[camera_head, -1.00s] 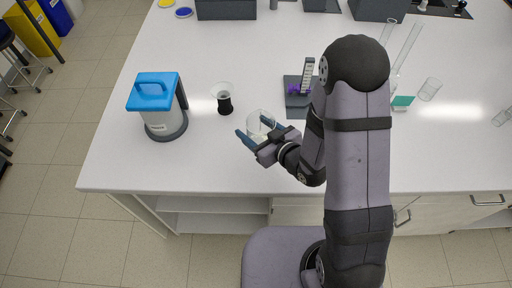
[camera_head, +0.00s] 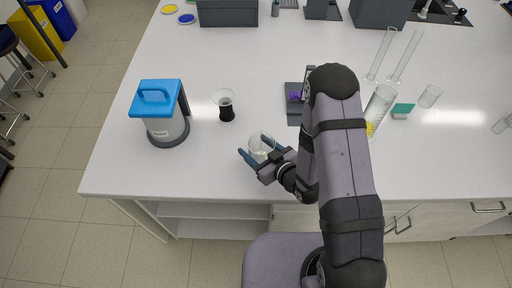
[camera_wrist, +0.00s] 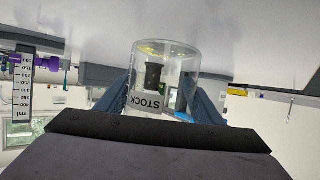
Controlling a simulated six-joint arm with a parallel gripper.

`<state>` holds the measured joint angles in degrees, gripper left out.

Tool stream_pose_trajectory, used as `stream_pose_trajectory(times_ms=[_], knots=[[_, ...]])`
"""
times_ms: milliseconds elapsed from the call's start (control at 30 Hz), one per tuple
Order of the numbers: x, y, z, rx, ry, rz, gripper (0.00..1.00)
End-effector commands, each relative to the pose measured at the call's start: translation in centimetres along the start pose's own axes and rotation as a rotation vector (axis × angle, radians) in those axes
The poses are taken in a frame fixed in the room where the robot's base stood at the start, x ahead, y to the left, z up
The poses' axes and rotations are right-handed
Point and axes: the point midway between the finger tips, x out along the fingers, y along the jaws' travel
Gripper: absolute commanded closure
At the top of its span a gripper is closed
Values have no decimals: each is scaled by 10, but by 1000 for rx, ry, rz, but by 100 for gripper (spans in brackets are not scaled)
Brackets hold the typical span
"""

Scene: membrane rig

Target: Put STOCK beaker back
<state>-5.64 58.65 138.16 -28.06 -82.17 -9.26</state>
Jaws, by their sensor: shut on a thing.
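The STOCK beaker (camera_head: 262,143) is a clear glass beaker near the front of the white bench. In the wrist view it (camera_wrist: 165,75) stands between my two blue fingers, and its STOCK label appears upside down. My gripper (camera_head: 259,153) is shut on the beaker. I cannot tell whether its base touches the bench. A dark object seen through the glass in the wrist view may lie behind it.
A blue-topped grey device (camera_head: 162,112) stands to the left. A glass funnel on a black base (camera_head: 226,106) is behind the gripper. A dark stand (camera_head: 297,100) with a purple part is behind my arm. A graduated cylinder (camera_head: 380,103) and other glassware stand right. Bench front left is clear.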

Motion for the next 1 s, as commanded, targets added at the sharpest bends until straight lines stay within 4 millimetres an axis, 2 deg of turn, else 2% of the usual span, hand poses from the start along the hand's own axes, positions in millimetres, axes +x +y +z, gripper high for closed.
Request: stream_pose_trajectory(times_ms=[567,600,667,1000], knots=[[4,0,11,-1,2,0,68],[4,0,10,0,1,0,34],[4,0,10,0,1,0,20],[3,0,9,0,1,0,20]])
